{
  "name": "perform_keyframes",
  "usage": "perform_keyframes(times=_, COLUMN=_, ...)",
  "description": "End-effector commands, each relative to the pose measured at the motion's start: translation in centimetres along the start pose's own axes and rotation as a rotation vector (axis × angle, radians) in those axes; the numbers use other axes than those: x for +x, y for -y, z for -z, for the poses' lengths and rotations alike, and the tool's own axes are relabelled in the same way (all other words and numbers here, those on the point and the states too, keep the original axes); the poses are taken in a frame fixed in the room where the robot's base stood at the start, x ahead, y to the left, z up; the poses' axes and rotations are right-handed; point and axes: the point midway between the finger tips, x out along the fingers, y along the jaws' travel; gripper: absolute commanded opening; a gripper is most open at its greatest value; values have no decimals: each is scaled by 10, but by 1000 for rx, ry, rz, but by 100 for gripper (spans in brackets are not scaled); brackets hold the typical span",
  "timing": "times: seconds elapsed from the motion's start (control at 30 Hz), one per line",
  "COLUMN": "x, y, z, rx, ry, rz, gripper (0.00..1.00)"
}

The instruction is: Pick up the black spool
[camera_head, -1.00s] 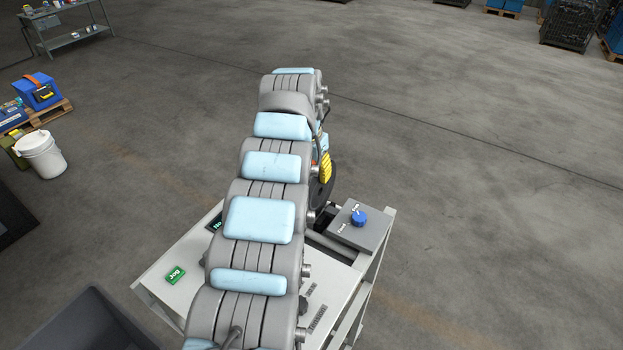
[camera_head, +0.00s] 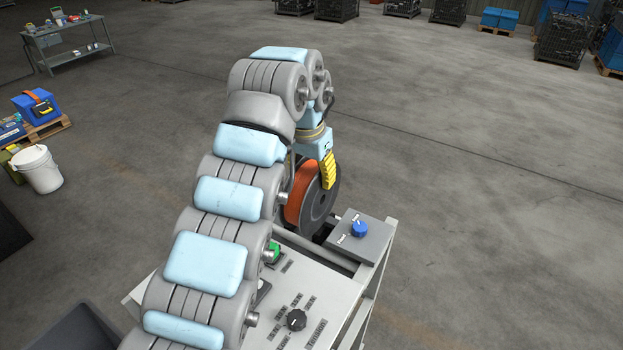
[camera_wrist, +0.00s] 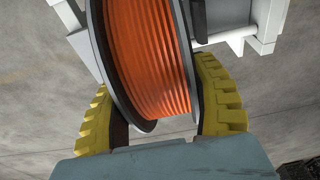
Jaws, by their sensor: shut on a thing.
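The black spool (camera_head: 318,207), wound with orange line, is at the far end of the machine stand, partly hidden behind my arm in the head view. In the wrist view its orange winding (camera_wrist: 148,55) and dark flanges fill the middle. My gripper (camera_head: 327,170) is on the spool from above, its yellow fingers at the rim. In the wrist view the two yellow fingers (camera_wrist: 165,118) lie on either side of the spool, against the outer faces of its flanges. I cannot tell whether the spool is clear of the stand.
The stand's white panel (camera_head: 262,320) carries a black knob (camera_head: 295,319) and a green button (camera_head: 272,254). A grey box with a blue knob (camera_head: 359,230) sits right of the spool. A white bucket (camera_head: 38,170) and workbench (camera_head: 70,45) are far left.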

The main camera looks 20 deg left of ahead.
Motion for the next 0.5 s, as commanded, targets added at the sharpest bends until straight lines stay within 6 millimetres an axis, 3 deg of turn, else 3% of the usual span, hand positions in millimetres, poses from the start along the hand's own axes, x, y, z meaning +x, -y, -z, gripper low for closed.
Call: perform_keyframes(times=0.5, x=-27, y=-26, z=-37, rx=-2, ry=2, rz=4, gripper=20)
